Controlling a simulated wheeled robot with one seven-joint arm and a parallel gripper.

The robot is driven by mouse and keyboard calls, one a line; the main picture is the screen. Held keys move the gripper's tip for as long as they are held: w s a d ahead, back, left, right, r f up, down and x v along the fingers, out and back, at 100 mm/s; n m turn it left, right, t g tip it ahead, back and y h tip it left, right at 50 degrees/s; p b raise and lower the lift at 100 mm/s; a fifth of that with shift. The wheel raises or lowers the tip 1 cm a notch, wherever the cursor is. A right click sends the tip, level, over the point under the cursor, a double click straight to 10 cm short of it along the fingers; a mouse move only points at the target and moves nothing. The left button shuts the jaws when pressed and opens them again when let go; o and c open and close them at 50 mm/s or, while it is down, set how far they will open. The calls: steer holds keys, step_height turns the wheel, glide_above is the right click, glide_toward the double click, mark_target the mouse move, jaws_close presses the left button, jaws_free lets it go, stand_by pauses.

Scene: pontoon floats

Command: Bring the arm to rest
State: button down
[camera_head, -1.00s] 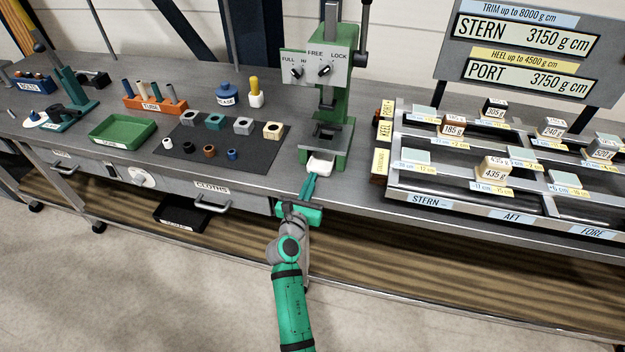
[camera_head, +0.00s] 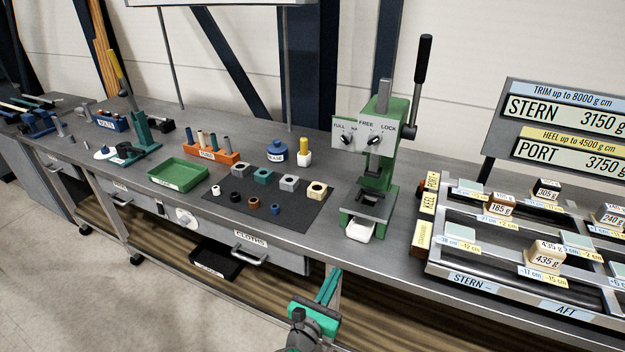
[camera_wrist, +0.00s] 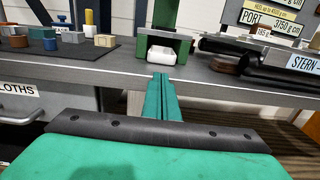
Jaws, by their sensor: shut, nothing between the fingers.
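My gripper (camera_head: 329,286) is low in the head view, in front of the bench's front edge and below the green press. Its green fingers are together with nothing between them. In the wrist view the closed fingers (camera_wrist: 162,95) point toward the bench edge and a white tray (camera_wrist: 162,54) at the foot of the press. The fingers appear apart from both. Most of my arm is outside the head view.
The green press (camera_head: 370,190) stands at the bench's front with its white tray (camera_head: 360,229). The float rack (camera_head: 470,280) with weight blocks is at right. A dark mat (camera_head: 265,205) with several small parts and a green tray (camera_head: 178,172) lie left. Open floor (camera_head: 110,300) is in front.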

steer(key=s+a+f+m+y, duration=0.2)
steer(key=s+a+f+m, duration=0.15)
steer(key=s, duration=0.35)
steer(key=s+a+f+m+y, duration=0.2)
steer(key=s+f+m+y, duration=0.15)
steer(key=s+f, duration=0.2)
steer(key=s+a+f+m+y, duration=0.1)
steer(key=s+a+f+m, duration=0.25)
steer(key=s, duration=0.45)
steer(key=s+r+m+y, duration=0.1)
steer(key=s+r+m, duration=0.2)
steer(key=s+m, duration=0.3)
steer(key=s+a+r+m, duration=0.1)
steer(key=s+r+m, duration=0.2)
steer(key=s+m, duration=0.4)
steer(key=s+r+m+y, duration=0.1)
steer(key=s+r+m, duration=0.2)
steer(key=s+m, duration=0.3)
steer(key=s, duration=0.3)
steer(key=shift+a+r+y, duration=0.2)
steer(key=shift+r+y, duration=0.1)
steer(key=shift+y, duration=0.05)
steer(key=shift+s, duration=0.1)
